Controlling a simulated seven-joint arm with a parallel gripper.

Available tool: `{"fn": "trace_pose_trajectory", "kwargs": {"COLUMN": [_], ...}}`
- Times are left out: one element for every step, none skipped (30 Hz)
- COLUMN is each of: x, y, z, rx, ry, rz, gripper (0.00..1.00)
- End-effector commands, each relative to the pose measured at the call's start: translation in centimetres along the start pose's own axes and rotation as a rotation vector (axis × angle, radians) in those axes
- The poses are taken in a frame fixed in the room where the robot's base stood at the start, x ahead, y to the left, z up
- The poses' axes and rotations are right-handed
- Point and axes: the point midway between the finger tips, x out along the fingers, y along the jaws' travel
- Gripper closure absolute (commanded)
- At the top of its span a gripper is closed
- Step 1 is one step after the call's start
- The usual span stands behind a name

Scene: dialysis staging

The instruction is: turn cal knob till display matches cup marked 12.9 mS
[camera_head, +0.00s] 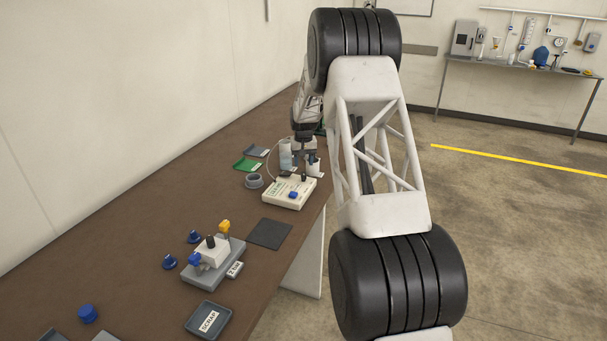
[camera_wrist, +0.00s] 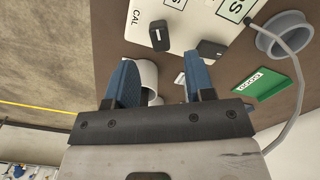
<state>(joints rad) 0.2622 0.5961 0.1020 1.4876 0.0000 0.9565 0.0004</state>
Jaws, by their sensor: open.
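The cream meter box (camera_head: 288,194) stands on the brown bench in the head view. The wrist view shows its panel (camera_wrist: 190,22) with a black knob (camera_wrist: 160,36) beside the word CAL and a second dark knob (camera_wrist: 210,49). The display (camera_wrist: 238,8) is cut off at the top edge, and only part of its text, ending in S, shows. A white cup (camera_wrist: 149,76) is partly behind my left finger in the wrist view; I read no marking on it. My gripper (camera_wrist: 160,66) is open, its blue fingers apart, beside the panel with neither finger on a knob.
A grey ring-shaped holder (camera_wrist: 284,36) and a green GOOD tray (camera_wrist: 266,84) lie beside the meter. A cable runs past them. In the head view, a dark mat (camera_head: 269,233), a grey fixture (camera_head: 212,275) and a SCRAP tray (camera_head: 194,326) are nearer.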

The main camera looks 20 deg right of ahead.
Motion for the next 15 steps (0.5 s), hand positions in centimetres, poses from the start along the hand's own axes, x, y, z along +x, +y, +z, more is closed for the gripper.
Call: {"fn": "trace_pose_trajectory", "kwargs": {"x": [0.7, 1.0, 1.5, 1.8, 2.2, 2.7, 3.1, 3.4, 3.9, 4.2, 4.4, 4.7, 4.9, 5.1, 5.3], "y": [0.0, 0.0, 0.0, 0.0, 0.0, 0.0, 0.0, 0.0, 0.0, 0.0, 0.0, 0.0, 0.0, 0.0, 0.0], "z": [0.1, 0.1, 0.0, 0.0, 0.0, 0.0, 0.1, 0.1, 0.0, 0.0, 0.0, 0.0, 0.0, 0.0, 0.0], "rx": [0.0, 0.0, 0.0, 0.0, 0.0, 0.0, 0.0, 0.0, 0.0, 0.0, 0.0, 0.0, 0.0, 0.0, 0.0], "ry": [-0.002, -0.002, -0.001, -0.001, -0.001, -0.001, -0.002, -0.002, -0.001, -0.001, 0.0, 0.0, 0.0, 0.0, 0.0], "rz": [0.0, 0.0, 0.0, 0.0, 0.0, 0.0, 0.0, 0.0, 0.0, 0.0, 0.0, 0.0, 0.0, 0.0, 0.0], "gripper": [0.51, 0.51, 0.51, 0.51, 0.51, 0.51, 0.51, 0.51, 0.51, 0.51, 0.51, 0.51, 0.51, 0.51, 0.51]}}
